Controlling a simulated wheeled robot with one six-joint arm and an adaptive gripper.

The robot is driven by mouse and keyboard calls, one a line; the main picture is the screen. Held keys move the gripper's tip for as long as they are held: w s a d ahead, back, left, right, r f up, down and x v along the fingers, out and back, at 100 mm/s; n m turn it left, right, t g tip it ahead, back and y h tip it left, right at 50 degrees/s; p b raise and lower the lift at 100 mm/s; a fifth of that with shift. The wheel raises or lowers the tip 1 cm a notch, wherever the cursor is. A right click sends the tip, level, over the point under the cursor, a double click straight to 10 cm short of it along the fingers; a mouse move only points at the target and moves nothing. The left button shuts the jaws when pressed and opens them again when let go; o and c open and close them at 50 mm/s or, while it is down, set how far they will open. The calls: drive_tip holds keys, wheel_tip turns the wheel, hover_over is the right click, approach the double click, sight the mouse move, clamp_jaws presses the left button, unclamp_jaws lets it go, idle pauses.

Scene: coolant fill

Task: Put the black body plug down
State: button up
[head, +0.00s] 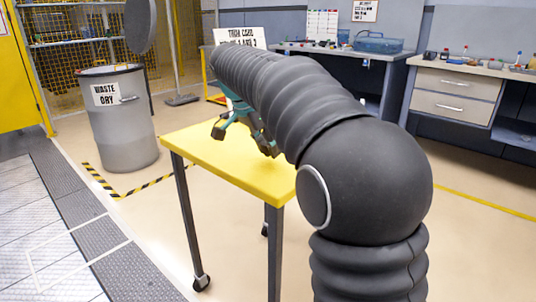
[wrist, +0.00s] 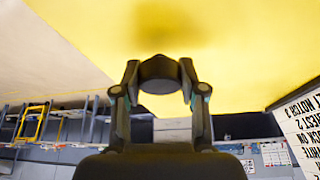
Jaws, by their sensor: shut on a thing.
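My gripper (head: 245,135) hangs over the yellow table (head: 225,168) in the head view, its two teal-and-dark fingers spread around something. In the wrist view my gripper (wrist: 159,74) has its fingertips pressed on both sides of the black body plug (wrist: 158,69), a dark rounded piece. Behind the plug lies the yellow tabletop, with a soft dark shadow on it. The plug appears held above the tabletop; the exact gap is hard to tell. I cannot make the plug out clearly in the head view.
A grey waste bin (head: 124,130) with its lid raised stands left of the table. A white sign (head: 240,37) stands behind my arm, and its lettering shows at right in the wrist view. Workbenches (head: 455,80) line the back wall. The visible tabletop is bare.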

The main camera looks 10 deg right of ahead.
drive_tip(key=shift+f, duration=1.25)
drive_tip(key=shift+f, duration=0.15)
drive_tip(key=o, duration=0.9)
drive_tip(key=shift+r, duration=0.45)
drive_tip(key=p+v, duration=0.1)
drive_tip(key=v, duration=1)
drive_tip(key=shift+a+r+p, duration=0.2)
drive_tip(key=shift+p, duration=0.1)
drive_tip(key=shift+s, duration=0.1)
